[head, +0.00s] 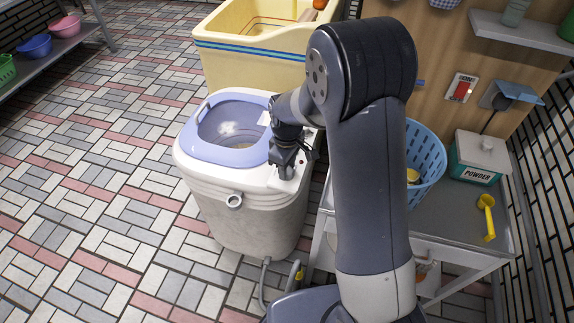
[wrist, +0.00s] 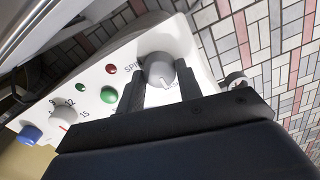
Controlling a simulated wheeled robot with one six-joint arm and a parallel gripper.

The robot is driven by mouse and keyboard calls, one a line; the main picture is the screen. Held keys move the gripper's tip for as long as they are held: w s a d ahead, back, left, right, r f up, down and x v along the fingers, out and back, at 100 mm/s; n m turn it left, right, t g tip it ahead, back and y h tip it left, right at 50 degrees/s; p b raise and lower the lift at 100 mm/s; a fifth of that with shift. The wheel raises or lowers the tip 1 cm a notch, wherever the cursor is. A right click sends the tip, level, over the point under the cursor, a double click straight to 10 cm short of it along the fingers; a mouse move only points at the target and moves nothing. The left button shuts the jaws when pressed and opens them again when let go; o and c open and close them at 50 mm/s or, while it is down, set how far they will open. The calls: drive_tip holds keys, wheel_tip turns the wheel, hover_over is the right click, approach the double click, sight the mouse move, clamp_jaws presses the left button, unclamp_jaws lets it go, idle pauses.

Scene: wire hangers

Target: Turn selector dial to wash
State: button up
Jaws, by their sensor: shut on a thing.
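The selector dial (wrist: 158,68) is a round grey knob on the white control panel (wrist: 205,52) of the washing machine (head: 255,215). In the wrist view my gripper (wrist: 160,86) has one finger on each side of the dial and is shut on it. A white pointer mark on the dial points down and slightly right, toward small lettering partly hidden at the gripper. The letters "SPI" show to the left of the dial; the rest is covered. In the head view my gripper (head: 287,165) is at the panel's right side, and the dial is hidden.
Along the panel are a numbered grey knob (wrist: 64,116), a blue knob (wrist: 29,134), a green button (wrist: 108,95) and a red light (wrist: 111,69). A yellow tub (head: 245,65) stands behind the machine. A blue basket (head: 425,155) and powder box (head: 480,160) stand to the right.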

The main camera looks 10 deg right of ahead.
idle(0.3)
drive_tip(key=o, duration=1)
wheel_tip(320, 180, up, 11)
drive_tip(key=p, duration=0.1)
drive_tip(key=shift+f, duration=0.1)
wheel_tip(320, 180, down, 11)
drive_tip(key=shift+b, duration=0.55)
